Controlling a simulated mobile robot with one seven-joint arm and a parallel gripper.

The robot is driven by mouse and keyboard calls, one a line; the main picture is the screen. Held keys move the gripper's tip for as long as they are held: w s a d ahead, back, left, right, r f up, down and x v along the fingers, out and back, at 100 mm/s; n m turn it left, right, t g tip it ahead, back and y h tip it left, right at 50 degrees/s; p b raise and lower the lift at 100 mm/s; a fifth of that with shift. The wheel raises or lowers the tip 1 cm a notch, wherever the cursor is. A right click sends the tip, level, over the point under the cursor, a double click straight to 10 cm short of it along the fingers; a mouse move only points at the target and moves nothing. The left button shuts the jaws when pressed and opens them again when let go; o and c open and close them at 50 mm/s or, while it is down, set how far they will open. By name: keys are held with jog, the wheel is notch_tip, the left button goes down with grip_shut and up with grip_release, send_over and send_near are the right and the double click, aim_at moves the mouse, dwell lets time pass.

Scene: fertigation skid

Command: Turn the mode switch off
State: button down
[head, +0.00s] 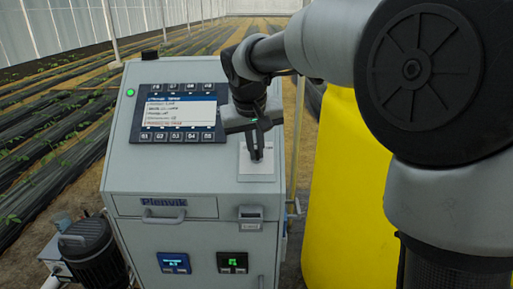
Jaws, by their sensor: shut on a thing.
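The mode switch sits on a pale square plate (257,174) on the sloped top panel of the grey skid cabinet (190,185), right of the screen. My gripper (256,153) points down over this plate, with its fingers shut at the switch. The switch knob itself is hidden behind the fingers, so its position cannot be read. A lit screen with button rows (179,112) is left of my gripper and shows a menu list too small to read.
A green lamp (130,92) glows at the panel's upper left. A drawer handle (163,216), a latch (250,213) and two small displays (174,263) are on the cabinet front. A yellow tank (345,190) stands close on the right; a dark motor (88,250) stands at lower left.

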jog(key=n, duration=0.1)
jog(key=n+h, duration=0.1)
jog(key=n, duration=0.1)
jog(key=shift+s+a+f+n, duration=0.1)
jog(key=shift+a+f+n, duration=0.1)
jog(key=shift+f+n, duration=0.1)
jog(key=shift+n+t+h, duration=0.3)
jog(key=shift+n+h, duration=0.2)
jog(key=shift+n, duration=0.5)
jog(key=shift+s, duration=0.1)
jog(key=c, duration=1.9)
grip_release()
jog(key=shift+r, duration=0.15)
jog(key=shift+a+r, duration=0.1)
jog(key=shift+r, duration=0.15)
jog(key=v, duration=1.6)
jog(key=shift+s, duration=0.45)
